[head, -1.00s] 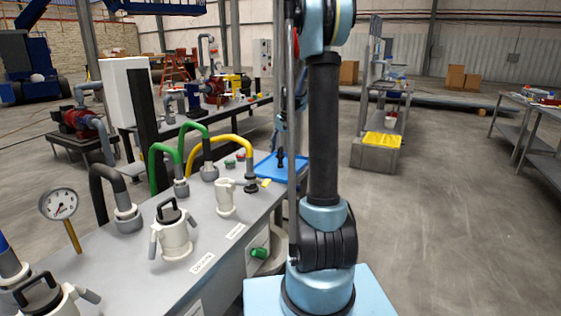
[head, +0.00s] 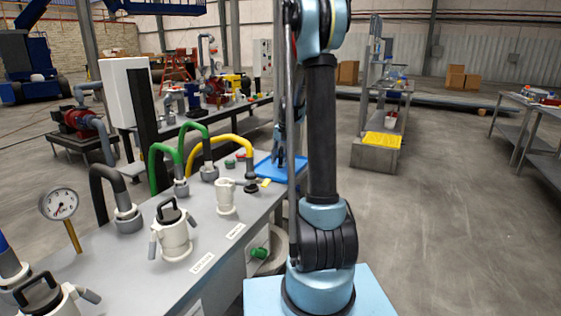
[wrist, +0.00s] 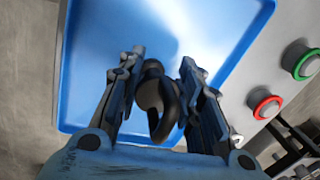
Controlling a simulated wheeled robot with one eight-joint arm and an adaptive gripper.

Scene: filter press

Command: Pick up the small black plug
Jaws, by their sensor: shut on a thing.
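The small black plug (wrist: 152,90) is between the two fingers of my gripper (wrist: 162,60) in the wrist view. It has a rounded top and a curved handle-like part. My gripper is shut on it, over the blue tray (wrist: 85,70). In the head view the gripper is partly hidden behind my arm, above the blue tray (head: 265,169) on the bench. Whether the plug still touches the tray cannot be told.
Buttons with a green ring (wrist: 305,64) and a red ring (wrist: 266,107) sit beside the tray. Open floor lies to the right.

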